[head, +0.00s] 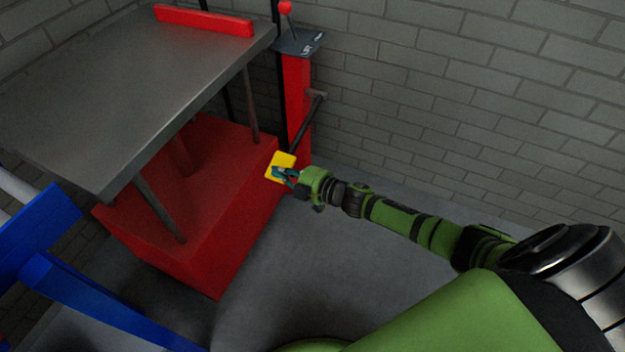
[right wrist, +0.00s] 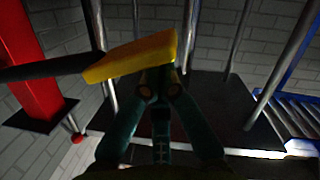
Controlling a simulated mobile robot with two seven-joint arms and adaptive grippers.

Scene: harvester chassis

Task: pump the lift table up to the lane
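The lift table has a grey top plate (head: 140,85) raised on metal legs above a red base (head: 205,205). A red post (head: 297,100) stands at its right end, with a dark pump lever (head: 309,122) sloping down to a yellow pedal (head: 273,164). My right gripper (head: 281,173) is at the pedal, its teal fingers overlapping it. In the right wrist view the fingers (right wrist: 160,85) converge close together at the edge of the yellow pedal (right wrist: 128,58); they look shut and against it, not clearly around it. My left gripper is out of view.
A blue frame (head: 45,235) with a pale roller stands at the left, by the table. A small red-knobbed lever (head: 285,8) sits on the post's top plate. A brick wall (head: 450,90) closes off the back. The grey floor (head: 300,260) in front of the base is clear.

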